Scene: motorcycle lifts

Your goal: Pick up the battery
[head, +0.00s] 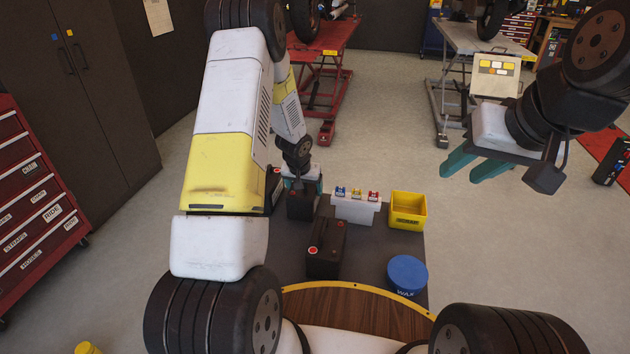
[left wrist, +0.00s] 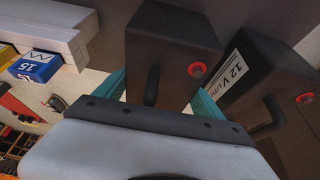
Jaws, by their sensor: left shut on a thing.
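My left gripper (head: 303,187) is shut on a black battery (head: 300,207) at the back of the dark work surface. In the left wrist view, the teal fingers of this gripper (left wrist: 158,98) sit on both sides of the battery (left wrist: 172,42), which has a red terminal and a dark handle. I cannot tell whether it is lifted clear. A second battery, with a "12 V" label (left wrist: 258,78), is close beside it; in the head view it is mostly hidden behind my left arm. Another black battery (head: 325,250) stands nearer. My right gripper (head: 477,168) is open and empty, up at the right.
A white box with blue, yellow and red items (head: 357,210), a yellow bin (head: 408,210) and a blue wax tub (head: 407,274) share the surface (head: 375,255). Red (head: 322,38) and grey (head: 480,38) lifts stand behind. A red drawer cabinet (head: 38,205) is at left.

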